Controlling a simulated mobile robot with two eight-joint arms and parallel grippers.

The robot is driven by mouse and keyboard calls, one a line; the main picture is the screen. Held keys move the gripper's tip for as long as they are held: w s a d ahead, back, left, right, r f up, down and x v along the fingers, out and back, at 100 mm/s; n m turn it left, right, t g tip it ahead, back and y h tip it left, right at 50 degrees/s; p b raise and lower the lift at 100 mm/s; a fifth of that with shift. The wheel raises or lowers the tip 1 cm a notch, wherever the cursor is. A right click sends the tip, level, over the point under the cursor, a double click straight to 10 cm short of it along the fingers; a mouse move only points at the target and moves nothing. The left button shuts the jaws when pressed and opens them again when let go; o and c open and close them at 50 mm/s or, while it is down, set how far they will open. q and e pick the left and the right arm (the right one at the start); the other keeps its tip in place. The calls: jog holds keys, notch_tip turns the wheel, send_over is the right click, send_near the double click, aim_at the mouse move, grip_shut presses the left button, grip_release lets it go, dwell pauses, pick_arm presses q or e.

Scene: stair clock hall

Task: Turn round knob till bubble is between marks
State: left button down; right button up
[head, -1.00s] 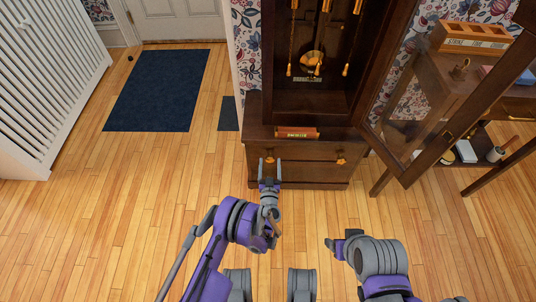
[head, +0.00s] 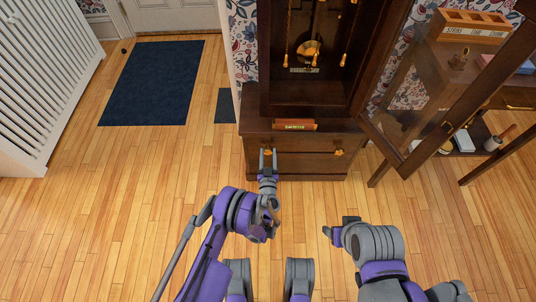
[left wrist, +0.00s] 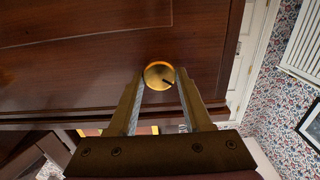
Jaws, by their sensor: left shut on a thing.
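The round brass knob (left wrist: 158,74) is on the dark wood front of the clock's base. In the left wrist view it sits between the fingertips of my left gripper (left wrist: 160,80), with a dark mark on its face. In the head view my left gripper (head: 268,153) is at the left side of the base front and mostly covers this knob. The gripper is shut on it. A star-shaped brass knob (head: 339,152) is further right. A small level (head: 295,125) lies on the base ledge; its bubble and marks are too small to read. My right gripper (head: 333,233) hangs over the floor, apart from the clock.
The tall clock case (head: 310,95) stands with its glass door (head: 415,110) swung open to the right. A side table with an orange rack (head: 472,25) is behind the door. A blue mat (head: 152,82) lies at left.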

pick_arm(q)
jog(key=shift+n, duration=0.3)
jog(key=n, duration=0.2)
jog(key=shift+a+n+p, duration=0.1)
jog(key=shift+n+p, duration=0.2)
jog(key=shift+n, duration=0.1)
jog(key=n, duration=0.3)
jog(key=shift+n, duration=0.4)
jog(key=n, duration=0.4)
jog(key=shift+w+a, duration=0.1)
jog(key=n, duration=0.4)
jog(key=shift+f, duration=0.1)
jog(key=n, duration=0.7)
jog(key=shift+f+b, duration=0.15)
jog(key=shift+b, duration=0.15)
jog(key=n, duration=0.3)
jog(key=shift+n, duration=0.4)
jog(key=shift+d+f+n, duration=0.1)
jog(key=shift+d+n, duration=0.1)
jog(key=shift+n, duration=1.6)
